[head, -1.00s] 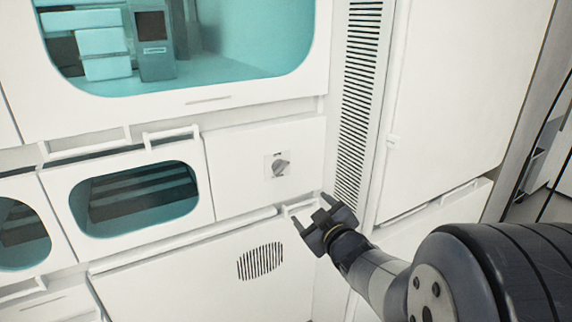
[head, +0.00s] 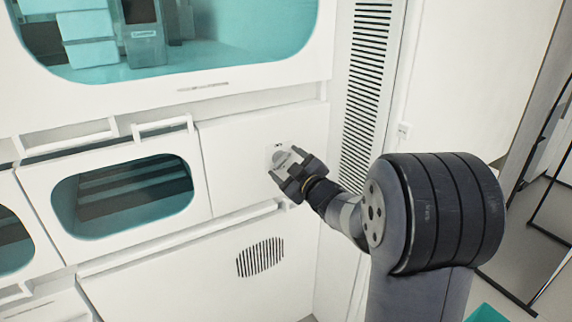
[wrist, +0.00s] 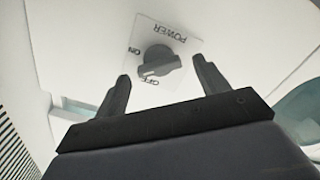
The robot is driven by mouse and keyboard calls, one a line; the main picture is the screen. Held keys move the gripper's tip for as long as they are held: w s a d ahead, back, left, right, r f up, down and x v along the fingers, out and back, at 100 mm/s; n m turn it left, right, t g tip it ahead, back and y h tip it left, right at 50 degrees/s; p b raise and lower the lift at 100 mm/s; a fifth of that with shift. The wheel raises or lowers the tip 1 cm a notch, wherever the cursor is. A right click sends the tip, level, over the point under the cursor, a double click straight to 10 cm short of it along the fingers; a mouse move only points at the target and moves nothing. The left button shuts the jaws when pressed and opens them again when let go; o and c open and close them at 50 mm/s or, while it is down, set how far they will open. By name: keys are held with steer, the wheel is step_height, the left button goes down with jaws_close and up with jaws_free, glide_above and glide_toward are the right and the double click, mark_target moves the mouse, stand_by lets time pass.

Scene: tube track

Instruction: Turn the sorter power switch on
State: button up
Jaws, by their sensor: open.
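The power switch is a grey rotary knob on a small white plate on the white cabinet panel. In the wrist view the knob (wrist: 158,62) lies ahead of and between my open fingers. Its plate (wrist: 180,42) reads POWER, ON and OFF, upside down in this view. The knob's raised bar lies slanted, its left end near the OFF label. My gripper (wrist: 162,85) is open and empty, with the knob a little beyond the fingertips. In the head view my gripper (head: 283,172) is at the switch plate (head: 280,156) and partly covers the knob.
A teal-windowed door (head: 125,197) with a handle is left of the switch panel. A large teal window (head: 200,45) is above. A slotted vent strip (head: 365,95) runs down the right side, and a round grille (head: 260,258) is below.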

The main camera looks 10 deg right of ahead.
steer(key=shift+w+a, duration=0.1)
steer(key=shift+w, duration=0.25)
steer(key=shift+c, duration=0.3)
steer(key=c, duration=0.9)
